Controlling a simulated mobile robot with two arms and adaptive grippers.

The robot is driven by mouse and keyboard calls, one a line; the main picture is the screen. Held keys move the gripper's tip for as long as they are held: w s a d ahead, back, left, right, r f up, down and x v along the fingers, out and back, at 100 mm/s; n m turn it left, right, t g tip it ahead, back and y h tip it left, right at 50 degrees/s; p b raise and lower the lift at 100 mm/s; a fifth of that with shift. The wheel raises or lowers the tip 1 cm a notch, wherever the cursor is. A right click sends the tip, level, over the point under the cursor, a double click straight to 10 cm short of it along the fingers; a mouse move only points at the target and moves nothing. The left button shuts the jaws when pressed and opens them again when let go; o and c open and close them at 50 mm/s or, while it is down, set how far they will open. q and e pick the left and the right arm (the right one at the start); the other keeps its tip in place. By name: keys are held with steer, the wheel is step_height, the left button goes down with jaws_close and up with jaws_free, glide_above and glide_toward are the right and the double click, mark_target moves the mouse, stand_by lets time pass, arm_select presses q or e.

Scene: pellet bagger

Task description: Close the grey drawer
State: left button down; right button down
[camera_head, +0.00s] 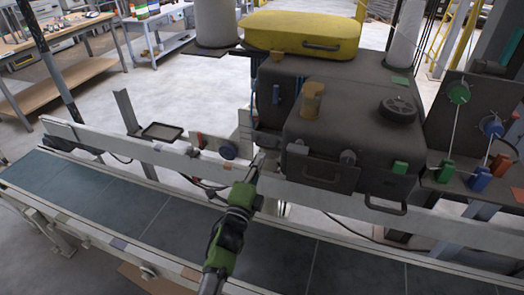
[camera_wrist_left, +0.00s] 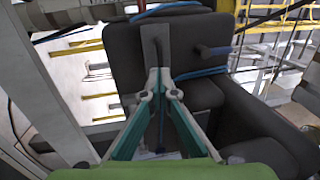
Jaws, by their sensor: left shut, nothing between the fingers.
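The dark grey machine body (camera_head: 350,120) stands behind the conveyor, right of centre. Its lower front has a grey bar handle (camera_head: 386,209) and a panel (camera_head: 325,172); I cannot tell for sure which part is the grey drawer or how far out it is. My left gripper (camera_head: 258,160) is over the conveyor's far rail, left of the machine front. In the left wrist view its fingers (camera_wrist_left: 158,78) meet at the tips, empty, in front of a dark grey face with a metal plate (camera_wrist_left: 155,45). Whether they touch it is unclear. My right gripper is not in view.
A conveyor belt (camera_head: 150,212) with pale rails crosses the front. A yellow case (camera_head: 300,33) lies on the machine. Open floor lies behind left.

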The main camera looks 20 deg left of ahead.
mark_target(269, 141)
arm_select(q)
steer(key=shift+w+r, duration=0.2)
steer(key=shift+w, duration=1.05)
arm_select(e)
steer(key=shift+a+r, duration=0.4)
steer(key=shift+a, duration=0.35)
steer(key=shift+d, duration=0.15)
